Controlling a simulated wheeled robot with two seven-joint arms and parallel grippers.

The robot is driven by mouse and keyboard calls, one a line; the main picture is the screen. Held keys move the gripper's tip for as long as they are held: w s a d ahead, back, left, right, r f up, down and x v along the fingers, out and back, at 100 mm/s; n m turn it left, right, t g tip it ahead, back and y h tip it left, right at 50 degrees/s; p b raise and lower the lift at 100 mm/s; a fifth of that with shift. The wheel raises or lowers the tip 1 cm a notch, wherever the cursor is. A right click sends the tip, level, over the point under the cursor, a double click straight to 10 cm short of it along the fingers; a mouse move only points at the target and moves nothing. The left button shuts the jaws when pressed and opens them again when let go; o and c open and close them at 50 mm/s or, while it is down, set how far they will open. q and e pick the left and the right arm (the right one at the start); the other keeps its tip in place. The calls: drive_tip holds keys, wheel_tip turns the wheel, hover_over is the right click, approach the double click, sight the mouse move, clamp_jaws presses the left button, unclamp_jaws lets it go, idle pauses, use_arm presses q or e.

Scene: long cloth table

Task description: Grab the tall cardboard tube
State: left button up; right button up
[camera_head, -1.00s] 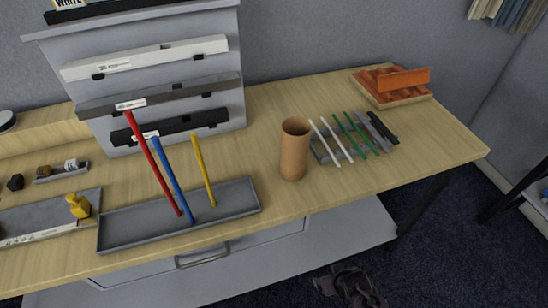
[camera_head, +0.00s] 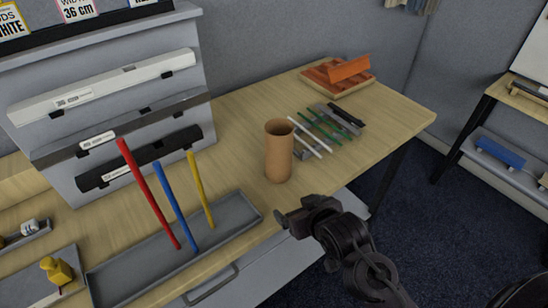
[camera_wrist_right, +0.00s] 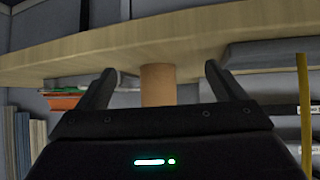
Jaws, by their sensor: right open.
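The tall brown cardboard tube (camera_head: 279,152) stands upright on the wooden table, near its front edge, with its open end up. My right gripper (camera_head: 291,216) is just off the table's front edge, in front of the tube and a little to its right in the head view. It is open and empty. In the right wrist view the tube (camera_wrist_right: 157,85) shows beyond and between the two spread fingers of the gripper (camera_wrist_right: 159,68), apart from both. That view looks upside down, with the table at the top. My left gripper is not in view.
A grey tray (camera_head: 180,250) with red, blue and yellow sticks leaning up from it is left of the tube. White and green sticks (camera_head: 318,132) lie close behind and right of it. An orange-brown tray (camera_head: 338,76) sits at the far end. The wood (camera_head: 240,125) left of the tube is clear.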

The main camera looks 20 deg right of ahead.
sight(286, 148)
drive_tip(key=w+r+t, duration=0.1)
drive_tip(key=w+t, duration=0.1)
drive_tip(key=w+r, duration=0.1)
drive_tip(key=shift+w+d+r+t+y, duration=0.2)
drive_tip(key=shift+w+r+t+y, duration=0.1)
drive_tip(key=shift+w+r+t, duration=0.1)
drive_tip(key=w+r+t, duration=0.1)
drive_tip(key=w+r+t+y, duration=0.1)
drive_tip(key=r, duration=0.1)
drive_tip(key=w+r+t, duration=0.2)
drive_tip(key=shift+a+r, duration=0.25)
drive_tip(key=shift+w+r, duration=0.15)
drive_tip(key=shift+w, duration=0.2)
drive_tip(key=w, duration=0.2)
drive_tip(key=w+p, duration=0.1)
drive_tip(key=w, duration=0.1)
drive_tip(key=w+p, duration=0.1)
drive_tip(key=w, duration=0.1)
drive_tip(key=shift+w+a+f, duration=0.1)
drive_tip(key=shift+a+f, duration=0.05)
drive_tip(key=shift+f, duration=0.1)
drive_tip(key=shift+w+a+f+p, duration=0.1)
drive_tip(key=shift+w+f+p, duration=0.05)
drive_tip(key=shift+w+p, duration=0.2)
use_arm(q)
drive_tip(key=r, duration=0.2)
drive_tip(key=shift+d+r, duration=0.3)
use_arm(e)
drive_tip(key=c, duration=1.3)
